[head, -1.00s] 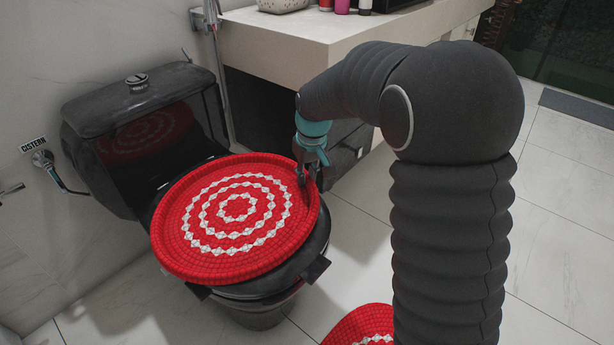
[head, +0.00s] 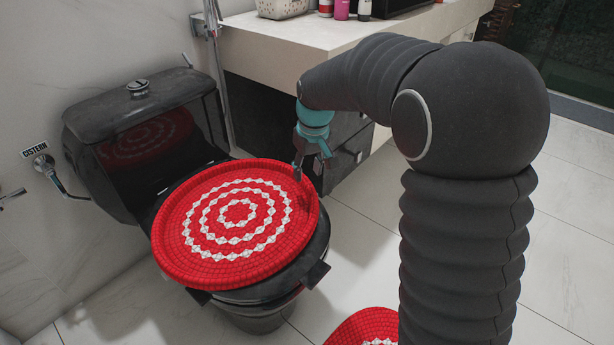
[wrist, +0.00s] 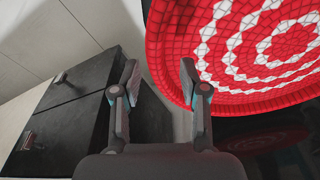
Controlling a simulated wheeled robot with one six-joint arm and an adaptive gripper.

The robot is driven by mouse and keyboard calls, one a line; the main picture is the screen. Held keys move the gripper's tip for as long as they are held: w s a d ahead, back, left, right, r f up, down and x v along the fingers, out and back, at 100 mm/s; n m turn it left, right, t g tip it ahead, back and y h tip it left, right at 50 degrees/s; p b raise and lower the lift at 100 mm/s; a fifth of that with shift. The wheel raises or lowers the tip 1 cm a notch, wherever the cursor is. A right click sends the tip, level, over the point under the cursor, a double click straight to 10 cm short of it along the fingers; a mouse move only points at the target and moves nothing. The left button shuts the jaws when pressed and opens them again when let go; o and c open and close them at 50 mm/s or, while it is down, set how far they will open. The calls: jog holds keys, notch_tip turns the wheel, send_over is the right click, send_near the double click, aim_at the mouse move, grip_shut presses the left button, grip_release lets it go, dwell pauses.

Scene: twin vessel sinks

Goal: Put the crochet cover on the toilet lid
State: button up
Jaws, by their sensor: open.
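The crochet cover (head: 237,256) is a round red piece with white rings of diamonds and a raised rim. It lies on top of the black toilet lid (head: 305,262), covering most of it, with the lid's dark edge showing at the right and front. In the wrist view the cover (wrist: 215,65) fills the upper right. My gripper (head: 311,178) is just beyond the cover's right edge, a little above it.
The black cistern (head: 140,120) stands behind the lid against the wall. A counter (head: 290,40) with dark drawers (head: 350,140) is close to my gripper at the right. A second red crocheted piece (head: 362,325) lies on the tiled floor in front.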

notch_tip(320, 180, up, 8)
jog(key=s+p, duration=0.1)
jog(key=s+d+r+m+t, duration=0.1)
jog(key=s+d+r, duration=0.2)
jog(key=s+d, duration=0.3)
jog(key=s+d+r+m+t, duration=0.15)
jog(key=s+d, duration=0.25)
jog(key=s, duration=0.4)
jog(key=s+d+f+m, duration=0.1)
jog(key=s+d, duration=0.1)
jog(key=s, duration=0.5)
jog(key=s+d+f+m+t+h, duration=0.1)
jog(key=s+d+f+m, duration=0.1)
jog(key=s, duration=0.5)
jog(key=shift+d+f, duration=0.15)
jog(key=shift+d, duration=0.35)
jog(key=shift+t, duration=0.25)
notch_tip(320, 180, up, 5)
jog(key=p, duration=0.4)
jog(key=shift+f+p, duration=0.15)
jog(key=shift+p, duration=0.15)
